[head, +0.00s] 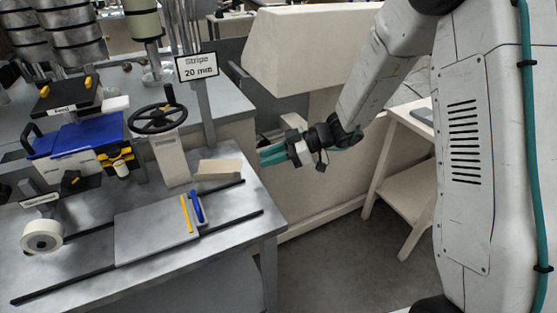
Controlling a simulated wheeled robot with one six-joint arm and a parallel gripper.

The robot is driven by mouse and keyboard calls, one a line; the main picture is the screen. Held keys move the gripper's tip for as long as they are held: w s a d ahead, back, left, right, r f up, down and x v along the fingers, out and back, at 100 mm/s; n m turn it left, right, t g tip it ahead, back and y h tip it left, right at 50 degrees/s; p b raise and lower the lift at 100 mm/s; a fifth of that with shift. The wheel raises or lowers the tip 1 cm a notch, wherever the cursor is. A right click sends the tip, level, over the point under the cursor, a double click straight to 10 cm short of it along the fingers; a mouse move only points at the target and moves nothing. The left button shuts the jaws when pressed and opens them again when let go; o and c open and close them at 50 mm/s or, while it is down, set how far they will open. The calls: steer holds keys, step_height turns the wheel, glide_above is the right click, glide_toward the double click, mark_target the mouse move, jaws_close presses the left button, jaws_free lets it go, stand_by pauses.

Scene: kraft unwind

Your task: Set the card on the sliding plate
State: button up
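The sliding plate (150,236) is a flat grey plate lying across two dark rails on the metal table. A yellow strip (186,214) and a blue handle-like piece (197,207) are at its right end. A pale cream flat block (218,169) lies on the table behind the rails; it may be a card or a stack of cards, but I cannot tell. No other loose card is clear. My gripper (270,155), with teal fingers, is to the right of the cream block, past the table's right edge and apart from the plate. Its finger gap is too small to read.
A sign (197,66) reading "Stripe 20 mm" stands on a post. A black handwheel (158,118) on a pale column stands behind the plate. A white roll (41,236) and a blue device (75,138) are at left. A pale stand (405,175) is at right.

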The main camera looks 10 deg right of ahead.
steer(key=s+d+r+m+h, duration=0.3)
steer(key=s+r, duration=0.2)
steer(key=s, duration=0.3)
steer(key=s+d+r+m+g+h, duration=0.1)
steer(key=s+d+r+m+h, duration=0.2)
steer(key=s, duration=0.6)
steer(key=s+d+r+m+g+h, duration=0.1)
steer(key=s+d+r+m+h, duration=0.2)
steer(key=s+r, duration=0.4)
steer(key=shift+s+d+m, duration=0.3)
steer(key=shift+s+m, duration=0.5)
steer(key=shift+s, duration=0.05)
steer(key=shift+o, duration=0.4)
steer(key=s+d+r+m+t+h, duration=0.1)
steer(key=s+d+m+h, duration=0.3)
steer(key=s+d+m, duration=0.2)
steer(key=shift+s+d+r+t, duration=0.15)
steer(key=shift+d+t, duration=0.25)
steer(key=shift+d, duration=0.4)
